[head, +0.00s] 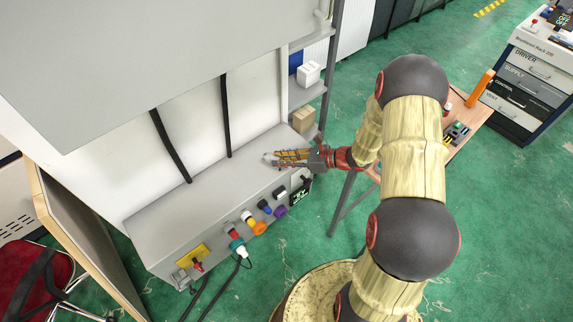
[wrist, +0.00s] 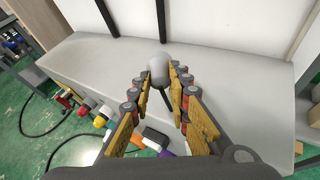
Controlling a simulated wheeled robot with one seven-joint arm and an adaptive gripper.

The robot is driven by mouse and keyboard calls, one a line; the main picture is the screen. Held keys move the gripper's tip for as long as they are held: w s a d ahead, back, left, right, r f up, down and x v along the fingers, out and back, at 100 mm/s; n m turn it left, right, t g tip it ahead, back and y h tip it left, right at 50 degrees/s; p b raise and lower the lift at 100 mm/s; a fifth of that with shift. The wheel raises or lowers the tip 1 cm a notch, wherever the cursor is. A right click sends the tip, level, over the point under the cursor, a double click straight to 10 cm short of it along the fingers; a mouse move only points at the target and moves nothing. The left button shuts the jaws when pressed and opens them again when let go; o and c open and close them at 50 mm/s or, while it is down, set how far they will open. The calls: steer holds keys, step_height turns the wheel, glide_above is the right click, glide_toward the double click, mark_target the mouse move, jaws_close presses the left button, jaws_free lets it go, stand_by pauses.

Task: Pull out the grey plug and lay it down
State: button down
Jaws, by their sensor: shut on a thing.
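My gripper (head: 290,157) is shut on the grey plug (head: 267,158), over the right part of the grey bench top (head: 190,215). In the wrist view the rounded grey plug (wrist: 158,63) sits between the fingertips of my gripper (wrist: 160,72), with a short dark part trailing back between the fingers. The plug is out of any socket. I cannot tell whether it touches the bench top or hangs just above it.
Coloured plugs and sockets line the bench front, among them a white and teal plug (head: 238,250) with a cable and a purple socket (head: 281,211). Two black cables run up the back panel. A shelf with boxes (head: 303,119) stands beyond. The bench top is clear.

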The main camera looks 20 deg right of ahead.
mark_target(279, 169)
steer(key=shift+w+a+f, duration=0.1)
steer(key=shift+w+a, duration=0.15)
steer(key=shift+w, duration=0.55)
steer(key=shift+w+f+b, duration=0.1)
steer(key=shift+f+b, duration=0.3)
steer(key=shift+b, duration=0.05)
steer(key=shift+f+b, duration=0.95)
steer(key=shift+f, duration=0.5)
steer(key=shift+f, duration=0.25)
